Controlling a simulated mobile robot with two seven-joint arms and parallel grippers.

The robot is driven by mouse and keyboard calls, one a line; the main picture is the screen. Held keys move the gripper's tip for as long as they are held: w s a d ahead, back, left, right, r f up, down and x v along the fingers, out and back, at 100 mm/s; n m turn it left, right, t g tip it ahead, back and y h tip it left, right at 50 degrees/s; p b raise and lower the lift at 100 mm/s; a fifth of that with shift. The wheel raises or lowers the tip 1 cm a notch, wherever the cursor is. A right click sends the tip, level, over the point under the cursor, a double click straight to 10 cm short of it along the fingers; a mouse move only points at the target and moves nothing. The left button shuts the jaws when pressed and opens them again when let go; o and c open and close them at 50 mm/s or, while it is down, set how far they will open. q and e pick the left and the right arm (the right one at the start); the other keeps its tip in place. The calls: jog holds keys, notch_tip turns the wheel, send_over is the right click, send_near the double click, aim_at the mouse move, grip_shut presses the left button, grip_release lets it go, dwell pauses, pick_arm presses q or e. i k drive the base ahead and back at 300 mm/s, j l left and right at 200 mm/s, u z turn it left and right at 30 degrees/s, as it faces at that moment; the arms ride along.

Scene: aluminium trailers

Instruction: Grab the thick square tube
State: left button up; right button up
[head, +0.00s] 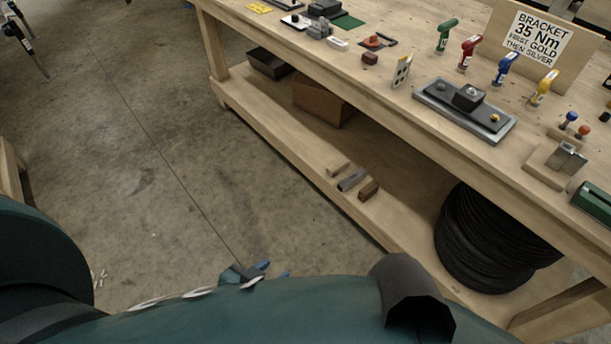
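A short grey metal bar (352,179), which may be the thick square tube, lies on the bench's lower shelf (300,160). It lies between a light wooden block (338,169) and a brown block (369,190). I cannot see whether its end is hollow. My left gripper (268,271) shows only as small dark and blue parts beyond my teal arm at the bottom. It is over the floor, apart from the bar, and I cannot tell its opening. My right gripper is not in view.
The workbench top (390,120) carries coloured-handled tools, a dark fixture (465,108) and a bracket sign (538,38). A black coil (490,240), a brown box (320,102) and a dark tray (270,63) are on the lower shelf.

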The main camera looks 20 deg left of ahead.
aim_at(350, 179)
jog(key=j+z, duration=0.15)
jog(key=z, duration=0.3)
jog(key=j+z, duration=0.2)
jog(key=z, duration=0.2)
jog(key=j+z, duration=0.2)
jog(key=z, duration=0.25)
jog(key=j+z, duration=0.3)
jog(key=j, duration=0.25)
jog(key=k+j+z, duration=0.3)
jog(key=j, duration=0.15)
jog(key=k+j+z, duration=0.1)
jog(key=j, duration=0.25)
jog(key=k+j, duration=0.1)
jog(key=j, duration=0.25)
jog(key=k+j+z, duration=0.15)
jog(key=j, duration=0.2)
